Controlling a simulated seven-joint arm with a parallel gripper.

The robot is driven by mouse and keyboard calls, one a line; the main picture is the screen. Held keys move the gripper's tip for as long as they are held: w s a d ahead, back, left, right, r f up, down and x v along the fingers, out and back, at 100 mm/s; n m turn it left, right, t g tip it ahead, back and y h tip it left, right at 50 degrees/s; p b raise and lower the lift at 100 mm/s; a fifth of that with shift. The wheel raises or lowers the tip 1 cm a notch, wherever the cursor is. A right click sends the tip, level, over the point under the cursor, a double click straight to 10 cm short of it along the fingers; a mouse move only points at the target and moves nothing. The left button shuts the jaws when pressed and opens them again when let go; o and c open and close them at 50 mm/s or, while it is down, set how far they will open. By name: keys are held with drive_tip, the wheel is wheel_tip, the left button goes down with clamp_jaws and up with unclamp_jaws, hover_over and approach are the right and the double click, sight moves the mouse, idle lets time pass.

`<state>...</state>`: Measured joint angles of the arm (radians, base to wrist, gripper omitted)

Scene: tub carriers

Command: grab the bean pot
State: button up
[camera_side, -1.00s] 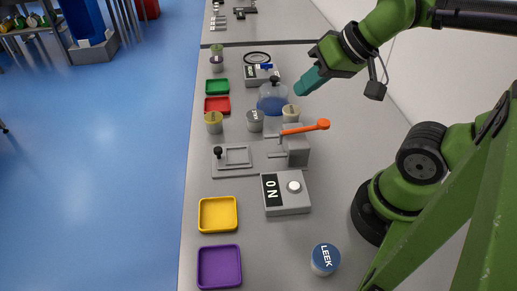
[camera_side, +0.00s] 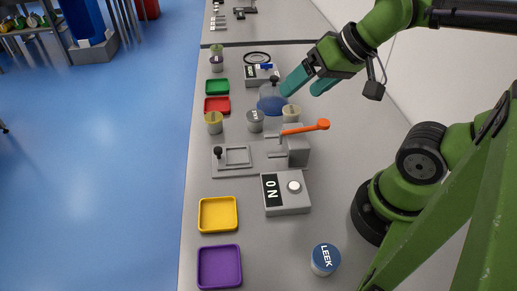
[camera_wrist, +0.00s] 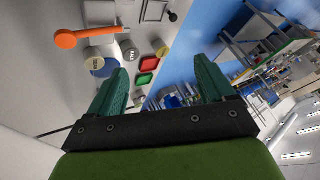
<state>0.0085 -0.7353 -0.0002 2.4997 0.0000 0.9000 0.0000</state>
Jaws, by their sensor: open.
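Several small labelled pots stand on the grey bench. In the side view there is a yellowish pot (camera_side: 214,123), a grey pot (camera_side: 255,122) and a cream pot (camera_side: 291,114). Two smaller pots, one of them this far pot (camera_side: 216,64), stand farther back. A blue-lidded pot (camera_side: 325,259) at the front reads LEEK. My gripper (camera_side: 300,89) is open and empty above the bench, near the cream pot and the blue dome. In the wrist view my gripper (camera_wrist: 161,66) has its fingers apart with nothing between them.
An orange lever (camera_side: 305,127) on a grey block rises beside the pots. A green tray (camera_side: 217,87) and a red tray (camera_side: 217,105) lie behind, yellow (camera_side: 218,215) and purple (camera_side: 219,267) trays in front. An ON switch box (camera_side: 287,193) stands mid-bench.

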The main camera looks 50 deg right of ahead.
drive_tip(key=w+d+f+g+h, duration=0.1)
drive_tip(key=w+d+f+g, duration=0.3)
drive_tip(key=w+d, duration=0.45)
drive_tip(key=n+g+h, duration=0.1)
drive_tip(key=n+g, duration=0.2)
drive_tip(key=n, duration=0.1)
hover_over(291, 109)
drive_tip(key=f, duration=1.3)
drive_tip(key=shift+w+a, duration=0.25)
drive_tip(key=shift+w, duration=0.1)
drive_tip(key=shift+m, duration=0.3)
drive_tip(key=shift+s+d+f, duration=0.15)
drive_tip(key=shift+f, duration=1.25)
drive_tip(key=shift+s+d+f, duration=0.1)
drive_tip(key=shift+s+f, duration=0.05)
drive_tip(key=shift+f, duration=1.25)
drive_tip(key=shift+c, duration=0.3)
drive_tip(key=c, duration=1)
